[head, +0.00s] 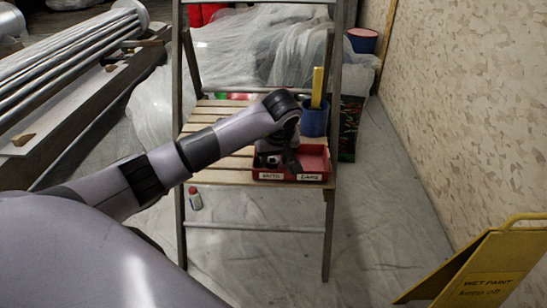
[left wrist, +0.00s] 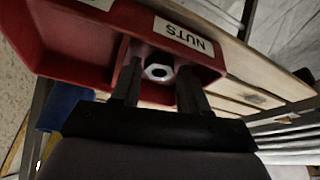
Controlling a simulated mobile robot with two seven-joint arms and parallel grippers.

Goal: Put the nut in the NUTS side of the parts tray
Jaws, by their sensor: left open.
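The red parts tray (head: 316,161) lies on the slatted wooden platform of a stepladder. Its front carries a label on the left, which reads NUTS in the left wrist view, and another on the right. My left gripper (head: 279,160) points down over the left, NUTS side. In the left wrist view the tray (left wrist: 70,42) fills the upper left. The metal nut (left wrist: 157,72) shows inside the NUTS side, between the open fingers of my left gripper (left wrist: 160,90). I cannot tell whether a finger touches it. My right gripper is not in view.
A blue cup (head: 314,121) with a yellow item in it stands just behind the tray. The stepladder (head: 332,220) has rails on both sides of the platform. A yellow wet paint sign (head: 485,265) stands at the lower right.

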